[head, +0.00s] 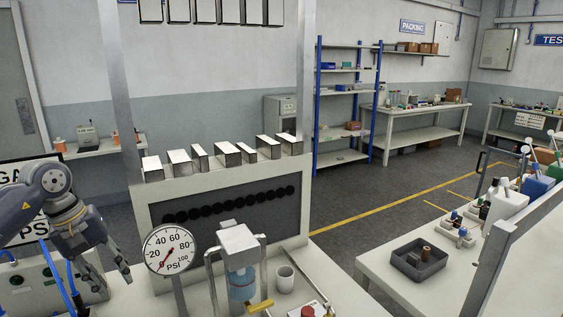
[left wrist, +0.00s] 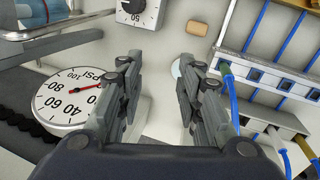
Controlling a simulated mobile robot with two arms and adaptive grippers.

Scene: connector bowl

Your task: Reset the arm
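My left arm comes in from the left in the head view. Its gripper (head: 110,277) hangs with the fingers pointing down, to the left of the round pressure gauge (head: 170,249) and above the bench. In the left wrist view the gripper (left wrist: 159,72) is open, with a clear gap between the fingers and nothing held. The gauge (left wrist: 75,100) lies to the left of the fingers there. The surface below the fingertips is pale and partly hidden by them. My right gripper is in neither view.
A clear cylinder unit (head: 241,275) with a yellow lever and a white cup (head: 285,279) stand right of the gauge. Blue hoses (left wrist: 262,100) run right of the fingers. A dark tray (head: 419,262) holding connectors sits on the right table.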

